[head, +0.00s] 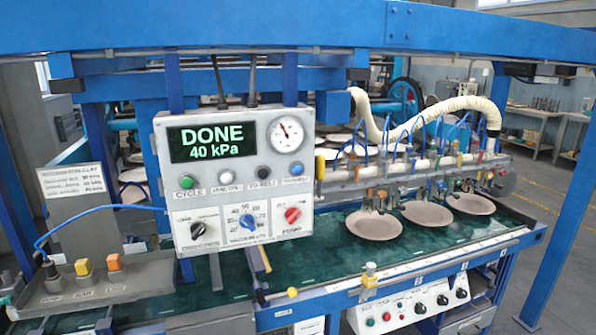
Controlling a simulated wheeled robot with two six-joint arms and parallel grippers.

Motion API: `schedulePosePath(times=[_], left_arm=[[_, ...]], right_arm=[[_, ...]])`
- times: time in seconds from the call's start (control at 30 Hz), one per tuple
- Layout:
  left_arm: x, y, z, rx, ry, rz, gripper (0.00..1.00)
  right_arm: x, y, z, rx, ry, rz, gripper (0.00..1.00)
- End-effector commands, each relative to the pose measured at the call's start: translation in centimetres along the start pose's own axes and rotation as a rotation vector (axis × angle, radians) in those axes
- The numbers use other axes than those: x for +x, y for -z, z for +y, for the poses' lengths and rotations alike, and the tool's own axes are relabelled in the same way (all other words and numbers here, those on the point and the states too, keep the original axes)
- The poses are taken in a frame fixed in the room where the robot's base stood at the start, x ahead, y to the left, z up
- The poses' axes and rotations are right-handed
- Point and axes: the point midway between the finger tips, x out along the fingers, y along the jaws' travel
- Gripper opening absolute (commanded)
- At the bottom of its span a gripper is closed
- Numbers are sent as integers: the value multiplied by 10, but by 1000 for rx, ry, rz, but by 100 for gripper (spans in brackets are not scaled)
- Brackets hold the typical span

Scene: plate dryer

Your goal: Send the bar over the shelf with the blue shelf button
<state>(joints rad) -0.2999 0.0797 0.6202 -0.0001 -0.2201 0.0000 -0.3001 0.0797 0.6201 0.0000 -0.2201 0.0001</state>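The control box (233,211) hangs at the centre of the head view. Its display (212,141) reads DONE, 40 kPa. The blue shelf button (297,169) is at the right end of its button row, beside black (262,173), white (225,177) and green (186,182) buttons. The bar (345,179), with its cups and blue hoses, is at the right above the green belt (330,262). Three round plates (374,224) are at its front side, low near the belt; I cannot tell whether the cups touch them. Neither gripper is in view.
Blue frame beams cross the top and right. A gauge (286,134) and knobs, one red (292,214), share the box. A grey tray (95,291) stands at lower left. A lower panel (408,306) sits under the belt's front edge. More pale plates show behind the box at left.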

Motion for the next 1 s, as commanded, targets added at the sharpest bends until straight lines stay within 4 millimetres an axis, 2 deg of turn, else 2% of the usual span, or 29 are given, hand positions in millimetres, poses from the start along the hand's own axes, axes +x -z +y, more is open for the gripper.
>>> schedulePosePath(times=[0.03, 0.23, 1.0], left_arm=[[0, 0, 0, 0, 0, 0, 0], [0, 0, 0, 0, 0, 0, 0], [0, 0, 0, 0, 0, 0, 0]], right_arm=[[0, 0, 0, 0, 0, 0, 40], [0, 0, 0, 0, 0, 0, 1], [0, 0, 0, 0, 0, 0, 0]])
